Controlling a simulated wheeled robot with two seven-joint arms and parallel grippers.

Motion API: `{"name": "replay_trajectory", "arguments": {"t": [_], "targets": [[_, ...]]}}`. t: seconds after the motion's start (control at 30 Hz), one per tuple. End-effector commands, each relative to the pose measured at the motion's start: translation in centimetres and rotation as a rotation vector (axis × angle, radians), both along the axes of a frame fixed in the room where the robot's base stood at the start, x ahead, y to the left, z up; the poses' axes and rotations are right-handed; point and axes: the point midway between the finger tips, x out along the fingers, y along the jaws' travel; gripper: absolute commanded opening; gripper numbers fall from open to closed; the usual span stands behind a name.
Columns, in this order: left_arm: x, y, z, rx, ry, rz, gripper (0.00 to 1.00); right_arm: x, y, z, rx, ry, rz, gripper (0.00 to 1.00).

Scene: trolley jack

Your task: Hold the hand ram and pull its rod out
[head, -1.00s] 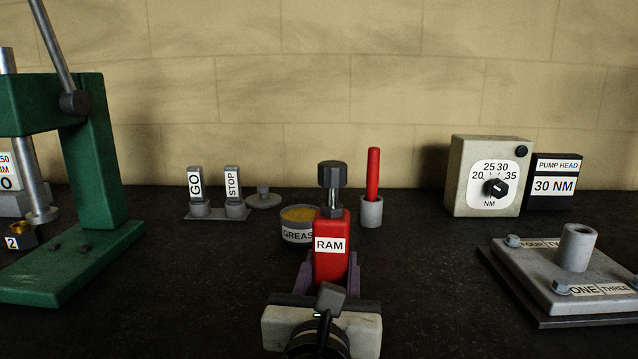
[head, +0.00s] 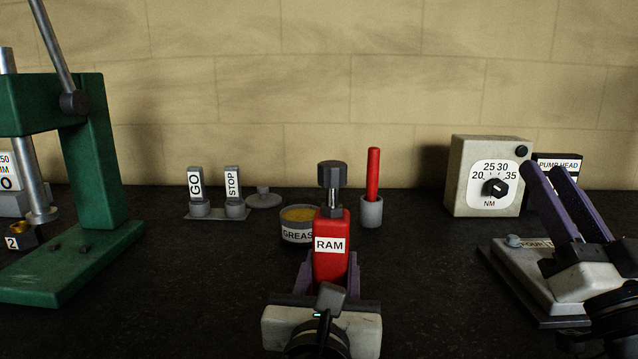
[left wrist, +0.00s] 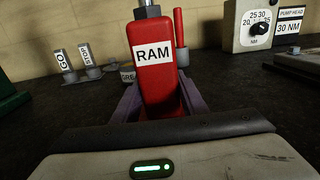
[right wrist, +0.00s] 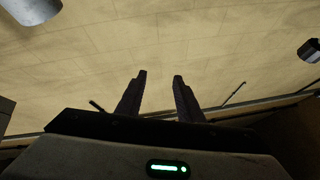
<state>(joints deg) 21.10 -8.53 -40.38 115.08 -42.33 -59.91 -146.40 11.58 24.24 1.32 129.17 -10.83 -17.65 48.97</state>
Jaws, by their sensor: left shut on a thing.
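The hand ram is a red block (head: 331,262) labelled RAM, with a short grey rod and a dark hexagonal head (head: 332,174) on top. It stands upright near the middle of the head view. My left gripper (head: 331,280) is shut on its red body from the near side, with purple fingers on both sides. The ram also fills the middle of the left wrist view (left wrist: 159,65); its head is cut off there. My right gripper (head: 548,188) is raised at the right, over the grey plate, with its fingers apart and nothing between them. The right wrist view shows those fingers against the wall.
A grease tin (head: 297,232) and a red stick in a grey cup (head: 371,210) stand close behind the ram. A green press (head: 95,170) is at left. A torque dial box (head: 487,178) and a bolted plate (head: 520,280) are at right.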

Motion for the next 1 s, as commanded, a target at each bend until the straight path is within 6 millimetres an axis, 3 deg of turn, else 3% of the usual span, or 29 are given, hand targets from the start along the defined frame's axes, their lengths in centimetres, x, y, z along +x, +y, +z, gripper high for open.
{"name": "replay_trajectory", "arguments": {"t": [0.03, 0.23, 0.3, 0.4, 0.6, 0.83, 1.0], "targets": [[0.0, 0.0, 0.0, 0.001, 0.001, 0.0, 0.0, -0.4, 3.1, 0.8, 0.001, -0.005, 0.039, 0.34], [0.0, 0.0, 0.0, 0.001, 0.001, 0.001, 0.0, -3.8, 15.9, 4.1, -0.111, -0.011, 0.214, 0.34], [0.0, 0.0, 0.0, 0.001, 0.001, 0.001, 0.0, -4.3, 19.1, 4.1, -0.172, 0.045, 0.264, 0.34], [0.0, 0.0, 0.0, 0.001, 0.001, 0.001, 0.0, -4.0, 21.3, 2.8, -0.233, 0.16, 0.298, 0.34], [0.0, 0.0, 0.0, 0.001, 0.001, 0.001, 0.0, -3.8, 23.6, -0.2, -0.322, 0.368, 0.33, 0.34], [0.0, 0.0, 0.0, 0.0, 0.001, 0.001, 0.0, -4.1, 24.5, -2.0, -0.376, 0.48, 0.337, 0.34], [0.0, 0.0, 0.0, 0.0, 0.001, 0.0, 0.0, -2.7, 25.2, -2.2, -0.379, 0.492, 0.337, 0.34]]}}
